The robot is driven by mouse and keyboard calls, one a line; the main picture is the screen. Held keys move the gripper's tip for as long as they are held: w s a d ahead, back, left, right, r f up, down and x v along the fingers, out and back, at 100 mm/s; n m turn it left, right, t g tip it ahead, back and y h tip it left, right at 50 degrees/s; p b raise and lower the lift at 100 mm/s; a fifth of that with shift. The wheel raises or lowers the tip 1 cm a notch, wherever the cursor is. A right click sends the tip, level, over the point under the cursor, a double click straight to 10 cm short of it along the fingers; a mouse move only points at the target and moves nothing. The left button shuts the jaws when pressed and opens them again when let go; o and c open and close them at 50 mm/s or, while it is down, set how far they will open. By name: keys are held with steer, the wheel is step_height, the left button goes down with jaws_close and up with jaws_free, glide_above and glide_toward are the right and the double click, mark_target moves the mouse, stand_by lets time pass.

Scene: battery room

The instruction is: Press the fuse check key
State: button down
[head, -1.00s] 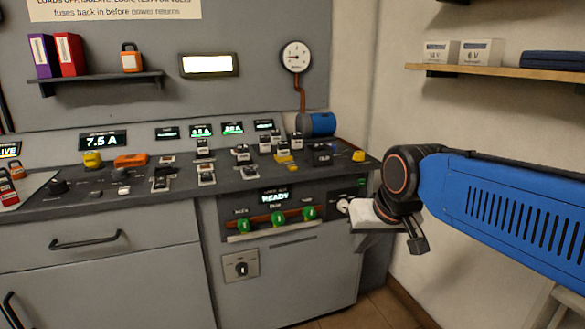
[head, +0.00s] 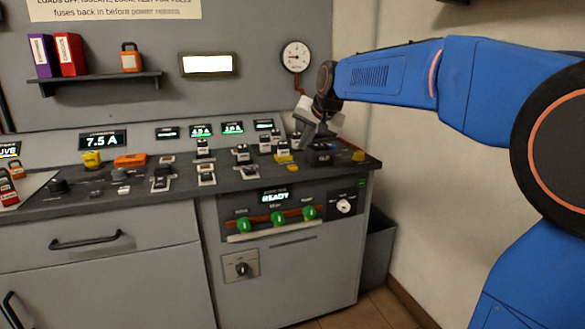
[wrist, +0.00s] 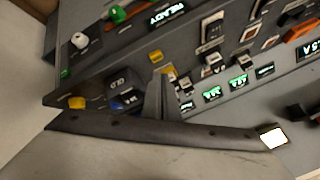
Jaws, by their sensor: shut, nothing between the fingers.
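No readable label marks the fuse check key. A small yellow key (head: 292,167) lies on the bench top just above the READY display (head: 274,197); it also shows in the wrist view (wrist: 155,56). Another yellow button (head: 358,155) sits at the bench's right end, also seen in the wrist view (wrist: 77,102). My gripper (wrist: 160,78) is shut and empty, above the back right of the bench, beside a dark box (wrist: 122,83). In the head view my wrist hides the fingertips in part. I cannot tell whether they touch anything.
Several switches and small black-and-white blocks (head: 242,154) crowd the bench top left of my gripper. Three green fuse handles (head: 278,218) sit on the front panel. A round gauge (head: 296,57) hangs on the wall behind. The air above the bench's left part is clear.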

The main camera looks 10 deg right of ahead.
steer(key=r+m, duration=0.1)
steer(key=r, duration=0.1)
glide_above(294, 168)
steer(key=shift+w+f+t, duration=0.15)
steer(key=shift+f+t, duration=0.05)
steer(key=shift+t, duration=0.2)
steer(key=shift+f, duration=0.15)
steer(key=shift+f, duration=4.3)
steer(key=shift+f, duration=0.1)
steer(key=shift+f, duration=0.3)
steer(key=shift+f, duration=0.4)
steer(key=shift+r, duration=0.85)
